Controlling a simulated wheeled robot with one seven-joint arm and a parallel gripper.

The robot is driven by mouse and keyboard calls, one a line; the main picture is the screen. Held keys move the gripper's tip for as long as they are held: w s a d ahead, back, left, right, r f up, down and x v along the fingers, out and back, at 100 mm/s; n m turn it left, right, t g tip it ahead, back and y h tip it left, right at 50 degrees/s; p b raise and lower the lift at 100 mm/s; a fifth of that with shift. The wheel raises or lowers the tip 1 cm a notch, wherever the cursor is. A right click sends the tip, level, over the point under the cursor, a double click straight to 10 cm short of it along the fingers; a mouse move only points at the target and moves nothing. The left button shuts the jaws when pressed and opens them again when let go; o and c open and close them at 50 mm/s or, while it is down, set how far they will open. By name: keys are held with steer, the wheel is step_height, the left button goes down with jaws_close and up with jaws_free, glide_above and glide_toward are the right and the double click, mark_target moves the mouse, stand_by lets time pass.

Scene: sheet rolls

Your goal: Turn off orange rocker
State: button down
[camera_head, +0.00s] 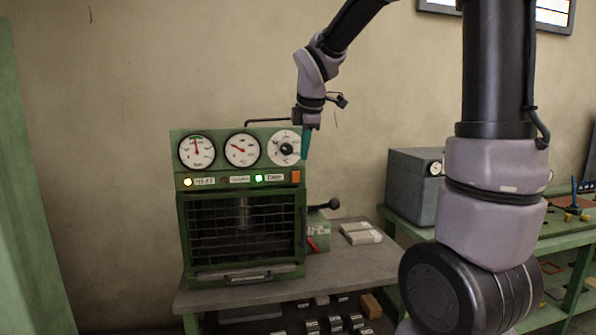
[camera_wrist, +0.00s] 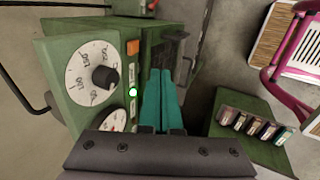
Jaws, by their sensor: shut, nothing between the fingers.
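The orange rocker (camera_head: 296,177) sits at the right end of the lamp row on the front panel of the green machine (camera_head: 188,235), below the dial with the black knob (camera_head: 286,149). In the wrist view the rocker (camera_wrist: 133,47) is a small orange block at the panel's edge, left of the fingertips. My gripper (camera_head: 305,156) has teal fingers, shut and empty, pointing down just above the rocker in the head view. In the wrist view the fingertips (camera_wrist: 160,72) appear beside the panel, apart from the rocker. I cannot tell which way the rocker is tilted.
A green lamp (camera_head: 259,178) and a yellow-white lamp (camera_head: 187,182) are lit on the panel. A black-knobbed lever (camera_head: 333,204) sticks out at the machine's right. A grey box (camera_head: 413,187) stands on the right bench. The grey tabletop (camera_head: 345,262) is mostly clear at front right.

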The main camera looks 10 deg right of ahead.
mark_target(297, 172)
steer(key=w+f, duration=0.8)
steer(key=shift+w, duration=0.2)
stand_by(0.3)
steer(key=shift+w+r+g, duration=0.25)
steer(key=shift+w+g, duration=0.3)
steer(key=shift+g, duration=0.25)
steer(key=shift+r, duration=0.1)
steer(key=shift+w+r, duration=0.2)
steer(key=shift+r, duration=0.65)
